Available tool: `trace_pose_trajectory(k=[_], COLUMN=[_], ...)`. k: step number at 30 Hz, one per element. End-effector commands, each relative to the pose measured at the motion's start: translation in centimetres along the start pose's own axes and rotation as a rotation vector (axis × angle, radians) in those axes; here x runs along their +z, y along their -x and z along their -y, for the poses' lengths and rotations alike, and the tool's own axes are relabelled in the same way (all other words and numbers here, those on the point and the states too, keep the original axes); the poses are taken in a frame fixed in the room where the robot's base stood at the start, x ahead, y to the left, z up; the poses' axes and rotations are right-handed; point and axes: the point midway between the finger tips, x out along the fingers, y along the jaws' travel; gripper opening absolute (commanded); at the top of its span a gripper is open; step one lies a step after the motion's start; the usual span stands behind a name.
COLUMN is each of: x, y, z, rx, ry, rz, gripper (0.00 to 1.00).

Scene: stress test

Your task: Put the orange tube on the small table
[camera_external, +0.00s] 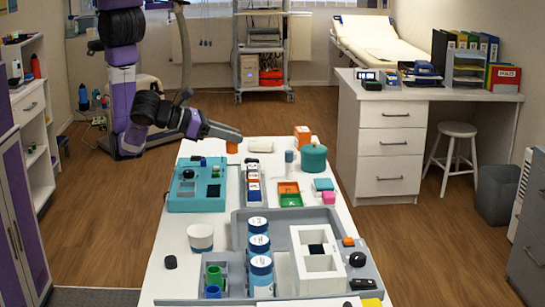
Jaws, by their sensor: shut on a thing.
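My gripper (229,136) is at the end of the purple and black arm, over the far left end of the white table (218,222). It is shut on a small orange piece (232,147), which shows just below the fingertips and looks like the orange tube. Most of the piece is hidden by the gripper, and I cannot tell whether it touches the tabletop. The white table is long and narrow and carries many things.
A teal tray (182,205) stands at the table's left. A teal pot (314,159), an orange and white box (302,136) and a white cylinder (260,146) stand at the far end. A large grey tray (240,215) with several jars fills the near end.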

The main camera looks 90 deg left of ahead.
Motion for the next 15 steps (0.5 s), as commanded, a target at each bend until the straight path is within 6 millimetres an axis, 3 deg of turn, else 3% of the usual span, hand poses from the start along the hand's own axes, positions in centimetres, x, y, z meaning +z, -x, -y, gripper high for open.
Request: trace_pose_trajectory(k=[15], x=[-11.4], y=[-4.7], z=[0.2], rx=[0.0], ry=[-0.007], rz=[-0.002], gripper=[0.0])
